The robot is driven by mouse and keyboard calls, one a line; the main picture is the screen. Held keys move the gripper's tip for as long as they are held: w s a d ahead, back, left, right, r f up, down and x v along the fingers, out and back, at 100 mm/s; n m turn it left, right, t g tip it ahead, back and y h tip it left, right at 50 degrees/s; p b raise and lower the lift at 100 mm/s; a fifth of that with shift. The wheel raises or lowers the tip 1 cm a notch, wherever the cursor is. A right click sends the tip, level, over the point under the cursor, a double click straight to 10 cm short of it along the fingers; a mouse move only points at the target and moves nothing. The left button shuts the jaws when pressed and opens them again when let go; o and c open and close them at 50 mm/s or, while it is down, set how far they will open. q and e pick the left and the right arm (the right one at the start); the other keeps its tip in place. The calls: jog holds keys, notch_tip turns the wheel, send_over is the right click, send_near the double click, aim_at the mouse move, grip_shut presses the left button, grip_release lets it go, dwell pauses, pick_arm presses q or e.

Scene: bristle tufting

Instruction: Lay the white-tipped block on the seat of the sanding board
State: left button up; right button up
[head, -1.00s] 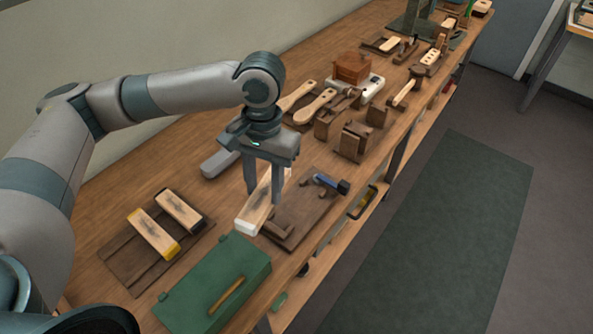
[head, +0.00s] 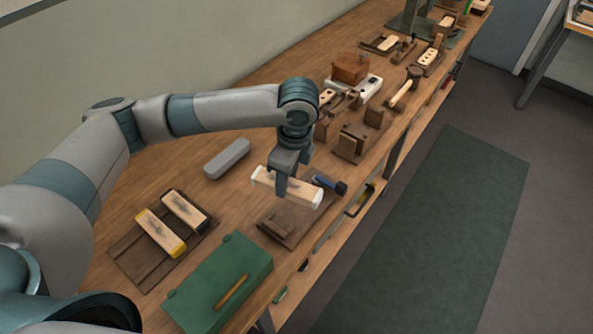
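The white-tipped block (head: 304,191), pale wood with white ends and a dark smudge, is in my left gripper (head: 283,190) in the head view. The gripper is shut across its middle. The block hangs over the sanding board (head: 278,228), a dark brown board with raised wooden pieces and a blue-and-black clamp (head: 329,183) at its far end. The block appears above the board, its long side running across it. The block and gripper hide part of the board, including much of its seat. My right gripper is not in view.
A brown rack (head: 128,258) at the left holds a yellow-tipped block (head: 160,232) and a black-tipped block (head: 184,210). A green box (head: 222,276) stands close in front of the board. A grey rounded bar (head: 227,158) lies behind it. Wooden fixtures (head: 352,143) stand farther along the bench.

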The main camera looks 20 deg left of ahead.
pick_arm(q)
jog(key=m, duration=0.1)
jog(key=w+m+p, duration=0.1)
jog(key=m, duration=0.3)
jog(key=shift+w+d+f+t, duration=0.15)
jog(key=shift+d+f+t, duration=0.05)
jog(key=shift+f+t, duration=0.15)
jog(key=w+f+m+p, duration=0.1)
jog(key=m, duration=0.4)
jog(key=w+f+m+h+p, duration=0.1)
jog(key=m+p, duration=0.1)
jog(key=m, duration=0.3)
jog(key=w+f+m+p, duration=0.1)
jog(key=m, duration=0.4)
jog(key=shift+w+d+f+m+t+h, duration=0.1)
jog(key=shift+d+m+t+h, duration=0.2)
jog(key=shift+h, duration=0.1)
jog(key=shift+f, duration=0.1)
notch_tip(320, 180, down, 4)
jog(key=b, duration=0.4)
jog(key=shift+f, duration=0.45)
